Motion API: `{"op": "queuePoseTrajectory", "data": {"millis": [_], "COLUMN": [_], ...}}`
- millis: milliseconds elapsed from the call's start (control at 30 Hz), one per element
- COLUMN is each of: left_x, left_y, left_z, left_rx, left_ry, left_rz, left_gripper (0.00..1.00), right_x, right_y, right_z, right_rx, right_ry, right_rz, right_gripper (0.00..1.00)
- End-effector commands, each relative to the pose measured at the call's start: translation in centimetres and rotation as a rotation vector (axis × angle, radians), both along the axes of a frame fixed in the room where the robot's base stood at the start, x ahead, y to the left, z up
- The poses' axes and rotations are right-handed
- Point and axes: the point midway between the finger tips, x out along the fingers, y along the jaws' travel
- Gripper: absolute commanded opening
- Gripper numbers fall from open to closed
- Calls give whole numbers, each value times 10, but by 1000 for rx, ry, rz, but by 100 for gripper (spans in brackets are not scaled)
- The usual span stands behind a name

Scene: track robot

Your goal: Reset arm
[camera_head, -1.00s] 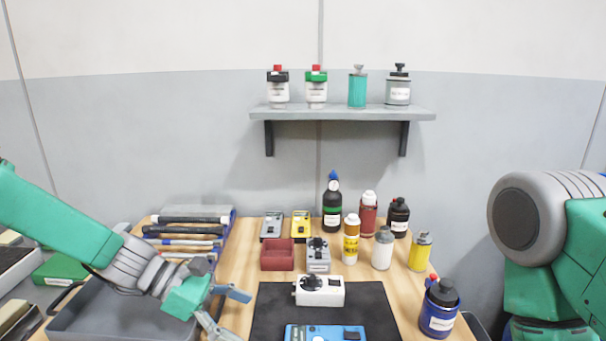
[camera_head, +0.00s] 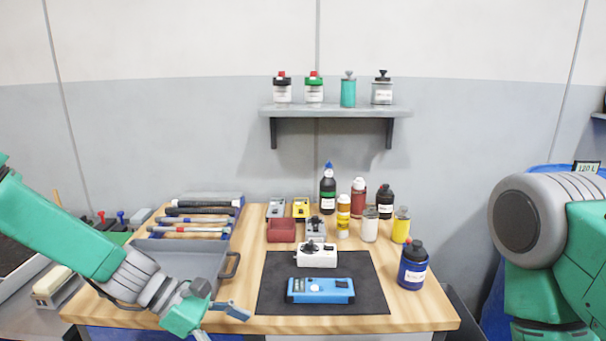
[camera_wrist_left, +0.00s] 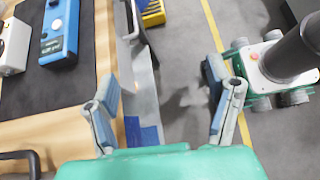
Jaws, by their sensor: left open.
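My left gripper (camera_head: 215,325) is at the lower left of the head view, in front of the table's near left edge. It is open and empty. In the left wrist view its two fingers (camera_wrist_left: 163,110) are spread wide over the grey floor beside the table edge. My right arm's upper part shows at the right of the head view; its gripper is not in view.
The wooden table (camera_head: 420,308) holds a black mat (camera_head: 370,288) with a blue device (camera_head: 320,291) and a white device (camera_head: 317,255). A grey tray (camera_head: 190,262) lies left. Several bottles stand right, including a blue one (camera_head: 413,266). A wall shelf (camera_head: 335,111) hangs behind.

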Motion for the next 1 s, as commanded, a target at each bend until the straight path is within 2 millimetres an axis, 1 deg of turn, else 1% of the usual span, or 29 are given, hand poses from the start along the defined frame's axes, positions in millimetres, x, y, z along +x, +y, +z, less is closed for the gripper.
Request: {"op": "queuePoseTrajectory", "data": {"millis": [33,133,267,367,467,500,567,600,667,700,800,900,1000], "left_x": [-6,-18,-40,-61,-87,-100,-125,-145,-179,-197,-234,-256,-269], "left_y": [2,6,16,27,43,52,68,82,105,119,144,157,161], "left_z": [-11,-30,-59,-87,-117,-132,-153,-169,-189,-197,-207,-207,-205], "left_rx": [28,82,176,261,362,411,491,550,633,676,732,744,738], "left_ry": [-3,-21,-54,-87,-133,-157,-202,-244,-321,-380,-520,-637,-715], "left_rz": [-15,-47,-111,-181,-280,-335,-442,-540,-716,-836,-1098,-1287,-1398], "left_gripper": [73,73,73,73,73,73,73,73,73,73,73,73,73], "right_x": [1,1,1,0,0,0,0,0,0,0,0,0,0], "right_y": [0,0,0,0,0,0,0,0,0,0,0,0,0], "right_z": [0,0,0,0,0,0,0,0,0,0,0,0,0], "right_rx": [0,0,0,0,0,0,0,0,0,0,0,0,0], "right_ry": [-1,-2,-1,-1,-1,-1,0,0,-1,-1,-1,-1,-1], "right_rz": [0,0,0,0,0,0,0,0,0,0,0,0,0], "right_gripper": [0,0,0,0,0,0,0,0,0,0,0,0,0]}}
